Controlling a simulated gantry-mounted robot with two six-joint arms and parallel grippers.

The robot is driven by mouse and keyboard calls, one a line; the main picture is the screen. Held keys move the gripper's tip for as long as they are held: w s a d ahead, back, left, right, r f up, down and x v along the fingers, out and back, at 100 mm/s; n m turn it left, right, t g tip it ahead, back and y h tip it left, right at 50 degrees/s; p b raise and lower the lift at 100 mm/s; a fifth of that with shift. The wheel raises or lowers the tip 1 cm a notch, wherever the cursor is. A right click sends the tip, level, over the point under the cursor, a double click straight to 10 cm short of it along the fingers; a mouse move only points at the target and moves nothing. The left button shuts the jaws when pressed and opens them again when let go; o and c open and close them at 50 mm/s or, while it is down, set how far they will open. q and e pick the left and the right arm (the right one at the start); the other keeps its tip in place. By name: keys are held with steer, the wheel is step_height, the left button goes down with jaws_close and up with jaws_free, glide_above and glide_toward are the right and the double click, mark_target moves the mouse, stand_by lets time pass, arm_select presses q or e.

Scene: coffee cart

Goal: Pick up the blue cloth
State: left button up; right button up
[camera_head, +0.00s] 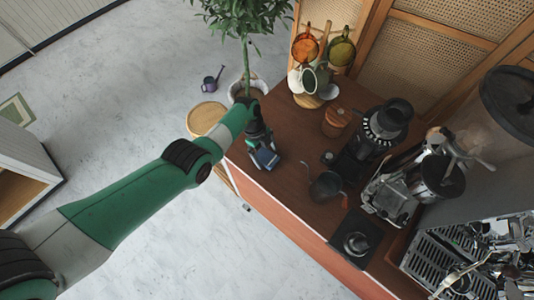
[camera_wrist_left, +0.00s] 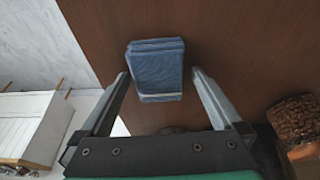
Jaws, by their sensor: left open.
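The blue cloth (camera_wrist_left: 156,70) is folded into a small rectangle and lies on the brown counter, near its edge. In the left wrist view it sits ahead of and partly between the fingertips of my left gripper (camera_wrist_left: 159,75). That gripper is open, with a finger on either side of the cloth and no visible contact. In the head view my left gripper (camera_head: 264,152) points down over the near-left end of the counter and hides most of the cloth. My right gripper is in neither view.
The counter (camera_head: 284,190) also holds a mug rack with cups (camera_head: 318,78), a wooden-lidded jar (camera_head: 336,121), a black grinder (camera_head: 386,124), a dark pitcher (camera_head: 326,186) and an espresso machine (camera_head: 470,250). A potted plant (camera_head: 246,88) and a round stool (camera_head: 206,117) stand beside it.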

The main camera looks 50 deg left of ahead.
mark_target(265, 157)
arm_select(q)
steer(key=c, duration=1.3)
steer(key=shift+r, duration=0.1)
steer(key=shift+r+p, duration=0.3)
steer(key=shift+p, duration=0.05)
steer(key=r+p, duration=0.4)
steer(key=r, duration=0.1)
steer(key=shift+s+d, duration=0.2)
steer(key=shift+s, duration=0.1)
steer(key=s+d+r+p, duration=0.2)
steer(key=s, duration=0.1)
steer(key=s+d+r+p, duration=0.3)
steer(key=s, duration=0.1)
steer(key=s+d+r+p, duration=0.2)
steer(key=s+p, duration=0.1)
steer(key=s, duration=0.1)
steer(key=shift+s+d+r, duration=0.1)
steer(key=shift+d+r, duration=0.05)
steer(key=shift+r, duration=0.2)
